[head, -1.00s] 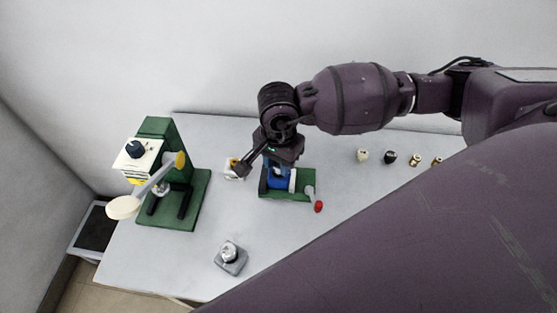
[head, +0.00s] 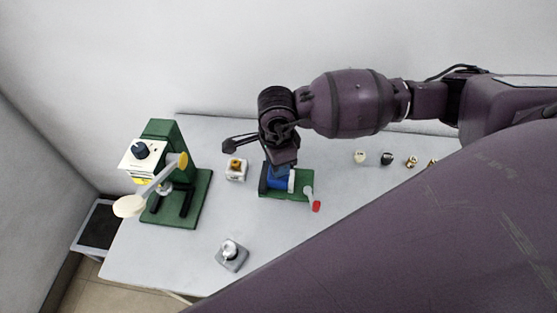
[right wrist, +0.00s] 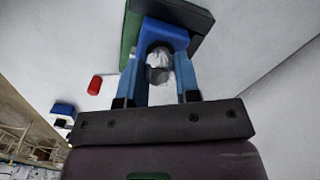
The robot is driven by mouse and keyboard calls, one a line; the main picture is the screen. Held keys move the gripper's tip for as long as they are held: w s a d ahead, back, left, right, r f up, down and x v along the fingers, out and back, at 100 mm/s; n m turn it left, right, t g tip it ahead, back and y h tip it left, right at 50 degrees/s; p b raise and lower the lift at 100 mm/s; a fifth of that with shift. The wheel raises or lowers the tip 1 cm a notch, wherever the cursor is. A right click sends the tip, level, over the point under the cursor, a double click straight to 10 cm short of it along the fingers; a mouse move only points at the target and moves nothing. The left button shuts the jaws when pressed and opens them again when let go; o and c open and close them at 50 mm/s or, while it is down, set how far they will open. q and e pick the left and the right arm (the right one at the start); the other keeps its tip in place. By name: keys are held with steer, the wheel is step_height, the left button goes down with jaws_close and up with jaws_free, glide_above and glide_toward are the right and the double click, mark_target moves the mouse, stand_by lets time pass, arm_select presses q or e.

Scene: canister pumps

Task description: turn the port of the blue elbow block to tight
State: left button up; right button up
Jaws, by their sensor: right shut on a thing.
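The blue elbow block (head: 280,183) sits on a small green base (head: 300,193) near the middle of the table. It also shows at the top of the right wrist view (right wrist: 165,30). Its round port (right wrist: 158,66), grey and white, lies between the two blue fingers of my right gripper (right wrist: 160,82). The right gripper (head: 283,170) comes down from above and is shut on the port. The hand hides part of the block in the head view. My left gripper is not in view.
A lever with a red end (head: 315,205) is beside the green base. A small white block with a yellow top (head: 236,171) stands left of it. A green machine (head: 175,185) stands at left, a grey block (head: 231,256) in front. Small fittings (head: 387,158) line the right.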

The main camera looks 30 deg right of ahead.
steer(key=shift+r+m, duration=0.1)
steer(key=shift+m, duration=0.9)
steer(key=shift+m+p, duration=0.45)
steer(key=shift+m, duration=0.05)
steer(key=m+p, duration=0.1)
steer(key=m, duration=0.2)
steer(key=shift+w+m, duration=0.1)
steer(key=shift+m, duration=0.3)
steer(key=shift+m+p, duration=0.4)
steer(key=shift+m, duration=0.5)
steer(key=o, duration=0.9)
steer(key=shift+o, duration=0.2)
